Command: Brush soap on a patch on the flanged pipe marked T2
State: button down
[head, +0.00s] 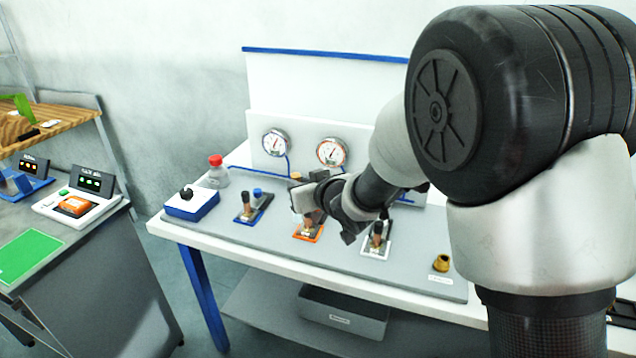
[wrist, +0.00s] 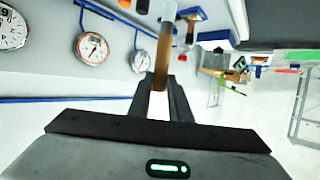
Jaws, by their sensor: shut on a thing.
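Three small pipe pieces stand on coloured bases on the bench: one on a blue base (head: 250,218), one on an orange base (head: 318,236), one on a white base (head: 376,250). Their marks are too small to read, so I cannot tell which is T2. My gripper (head: 312,198) is above the orange base and partly hides its pipe. In the wrist view my gripper (wrist: 160,100) is shut on a brown brush handle (wrist: 161,72), which points away from the palm. The brush's tip is unclear, and I cannot tell whether it touches anything.
A clear bottle with a red cap (head: 217,176) and a blue box with a black knob (head: 192,204) stand at the left. A brass cup (head: 441,263) is at the right front. A grey bin (head: 345,318) sits below.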

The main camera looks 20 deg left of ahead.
jog(key=shift+d+f+b, duration=0.1)
jog(key=shift+f+b, duration=0.05)
jog(key=shift+b, duration=0.25)
jog(key=w+f+b, duration=0.4)
jog(key=f, duration=0.2)
jog(key=shift+d, duration=0.15)
dwell(0.4)
jog(key=shift+f+b, duration=0.4)
jog(key=shift+b, duration=0.15)
dwell(0.6)
jog(key=shift+d, duration=0.1)
jog(key=shift+d, duration=0.5)
